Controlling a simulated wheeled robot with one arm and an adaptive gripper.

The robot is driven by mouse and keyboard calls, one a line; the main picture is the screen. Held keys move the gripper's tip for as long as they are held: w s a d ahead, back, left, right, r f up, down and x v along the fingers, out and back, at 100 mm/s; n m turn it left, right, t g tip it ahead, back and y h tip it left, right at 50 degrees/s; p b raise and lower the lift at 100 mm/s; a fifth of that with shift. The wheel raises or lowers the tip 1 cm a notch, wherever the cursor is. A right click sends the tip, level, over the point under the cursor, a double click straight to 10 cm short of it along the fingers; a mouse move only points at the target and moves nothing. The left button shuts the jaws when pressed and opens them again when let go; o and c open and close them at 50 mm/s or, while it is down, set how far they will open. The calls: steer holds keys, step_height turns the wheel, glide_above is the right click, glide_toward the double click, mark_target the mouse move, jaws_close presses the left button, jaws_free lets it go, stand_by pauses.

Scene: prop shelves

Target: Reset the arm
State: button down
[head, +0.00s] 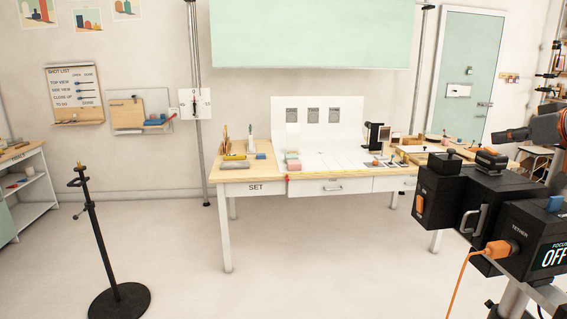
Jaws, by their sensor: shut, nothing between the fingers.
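My gripper does not show clearly anywhere in the head view. A dark part with orange on it (540,130) juts in from the right edge, above the black camera rig. I cannot tell whether it is part of my arm, and no fingers can be made out on it. No object of the task other than the arm is named.
A black camera rig (465,200) with an orange tether cable (463,275) fills the right foreground. A black stand (95,240) stands at left. A wooden-topped table (270,177) holding small props stands ahead. A shelf unit (30,200) is far left. The middle floor is clear.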

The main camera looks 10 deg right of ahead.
steer(key=w+a+f+n+g+y, duration=0.15)
steer(key=a+f, duration=0.25)
steer(key=a, duration=0.6)
steer(key=w+a+f+g+y, duration=0.2)
steer(key=a+f+g, duration=0.15)
steer(key=a, duration=0.65)
steer(key=s+a+f+g, duration=0.2)
steer(key=s+a+f, duration=0.2)
steer(key=a+f, duration=0.6)
steer(key=s+a+f+g+h, duration=0.1)
steer(key=s+a+f+g, duration=0.2)
steer(key=s+a+f, duration=0.45)
steer(key=s+a+f+g+h, duration=0.25)
steer(key=s+f, duration=0.25)
steer(key=s, duration=0.5)
steer(key=s+f+m+g+h, duration=0.1)
steer(key=s+f+g, duration=0.1)
steer(key=s+f, duration=0.4)
steer(key=s, duration=0.3)
steer(key=shift+s+d+g, duration=0.3)
steer(key=shift+d+g, duration=0.05)
steer(key=shift+d, duration=0.05)
steer(key=shift+a, duration=0.1)
